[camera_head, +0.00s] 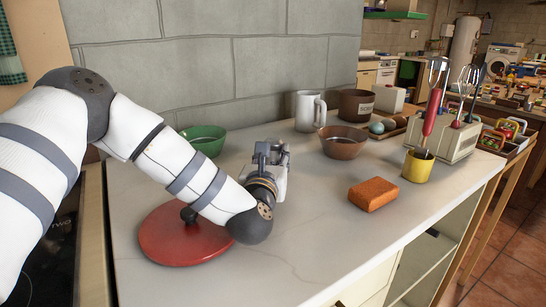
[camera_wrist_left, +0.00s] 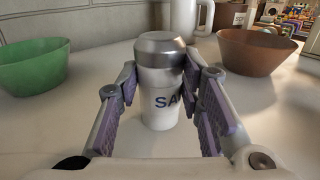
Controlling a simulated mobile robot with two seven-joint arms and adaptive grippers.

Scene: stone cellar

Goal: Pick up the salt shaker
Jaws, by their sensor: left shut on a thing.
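The salt shaker (camera_wrist_left: 160,85) is white with a grey metal cap and dark letters reading "SA". It stands upright in the middle of the left wrist view, between the fingers of my left gripper (camera_wrist_left: 160,100). The fingers are shut on its sides. In the head view my left gripper (camera_head: 270,153) is low over the counter, and the shaker is mostly hidden by it. I cannot tell whether the shaker's base touches the counter. My right gripper is not in view.
On the counter (camera_head: 290,240) are a green bowl (camera_head: 205,138), white mug (camera_head: 305,110), brown bowl (camera_head: 343,143), orange sponge (camera_head: 373,194), yellow cup (camera_head: 418,166) with utensils and toaster (camera_head: 455,138). A red lid (camera_head: 165,240) lies under my left arm. Front-centre counter is clear.

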